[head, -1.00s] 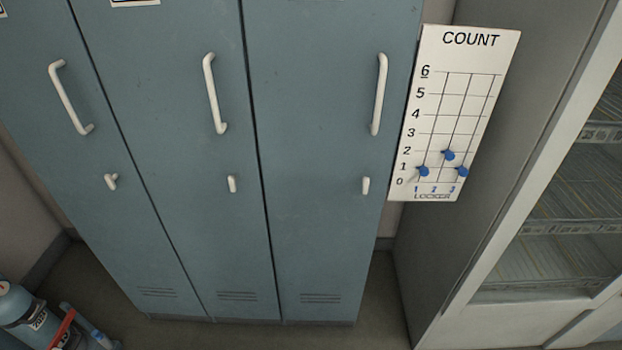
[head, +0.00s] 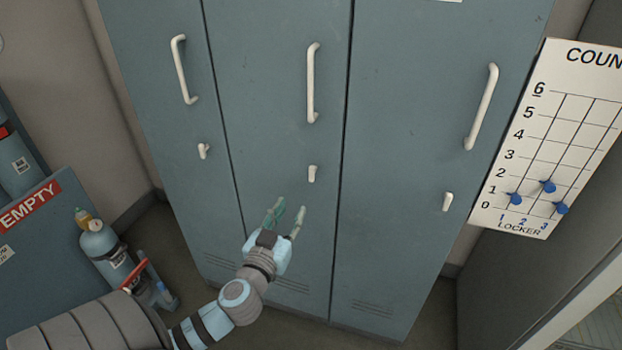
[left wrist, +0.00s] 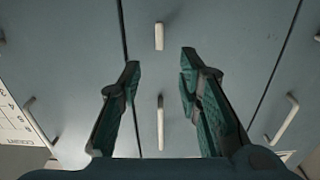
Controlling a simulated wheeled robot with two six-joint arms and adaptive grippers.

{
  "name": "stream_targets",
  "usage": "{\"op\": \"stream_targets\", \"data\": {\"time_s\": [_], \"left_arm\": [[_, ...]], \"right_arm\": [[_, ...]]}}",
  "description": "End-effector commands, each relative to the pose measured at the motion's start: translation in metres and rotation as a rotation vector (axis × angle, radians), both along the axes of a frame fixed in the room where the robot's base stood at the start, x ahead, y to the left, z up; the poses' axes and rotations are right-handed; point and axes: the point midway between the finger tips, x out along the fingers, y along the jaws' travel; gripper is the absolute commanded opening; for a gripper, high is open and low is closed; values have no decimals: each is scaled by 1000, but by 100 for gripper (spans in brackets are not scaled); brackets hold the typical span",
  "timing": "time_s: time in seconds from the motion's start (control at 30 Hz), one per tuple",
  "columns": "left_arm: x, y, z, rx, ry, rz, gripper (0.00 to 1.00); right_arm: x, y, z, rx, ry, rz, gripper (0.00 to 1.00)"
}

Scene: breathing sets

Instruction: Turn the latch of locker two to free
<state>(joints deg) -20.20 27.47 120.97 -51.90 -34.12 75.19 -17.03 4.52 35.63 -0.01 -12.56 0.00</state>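The latch of locker two (head: 312,173) is a small white lever on the middle blue-grey door (head: 280,95), below its long white handle (head: 313,85). The lever hangs about upright. My left gripper (head: 288,211) is open and empty, below and slightly left of the latch in the head view, apart from it. In the left wrist view the scene is upside down: the latch (left wrist: 158,36) shows beyond the open fingertips (left wrist: 160,60), and the handle (left wrist: 160,122) shows between the fingers. My right gripper is not in view.
The left door's latch (head: 203,150) and right door's latch (head: 447,202) sit on either side. A COUNT board (head: 550,145) with blue markers is at the right. Cylinders (head: 105,250) stand at the lower left by an EMPTY sign (head: 28,213).

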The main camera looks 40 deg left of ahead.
Motion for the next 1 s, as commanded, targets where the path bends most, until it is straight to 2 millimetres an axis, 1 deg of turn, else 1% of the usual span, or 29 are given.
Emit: {"op": "stream_targets", "data": {"time_s": [0.03,0.07,0.17,0.4,0.53,0.6,0.7,0.93,0.97,1.0], "left_arm": [[4,1,6,-2,-13,-1,32],[8,2,7,-3,-17,-2,32],[28,9,8,-5,-17,0,32],[95,32,7,-6,-14,1,32],[120,41,5,-5,-12,0,32],[128,43,5,-5,-11,-2,32],[134,45,4,-5,-10,-2,32],[134,45,4,-5,-10,-3,32],[134,45,4,-5,-10,-3,28],[134,46,4,-5,-10,-3,22]], "right_arm": [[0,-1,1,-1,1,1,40],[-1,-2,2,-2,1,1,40],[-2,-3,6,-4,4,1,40],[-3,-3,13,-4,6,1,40],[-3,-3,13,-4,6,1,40],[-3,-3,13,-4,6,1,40],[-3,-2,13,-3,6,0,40],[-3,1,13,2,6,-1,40],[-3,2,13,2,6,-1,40],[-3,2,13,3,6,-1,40]]}}
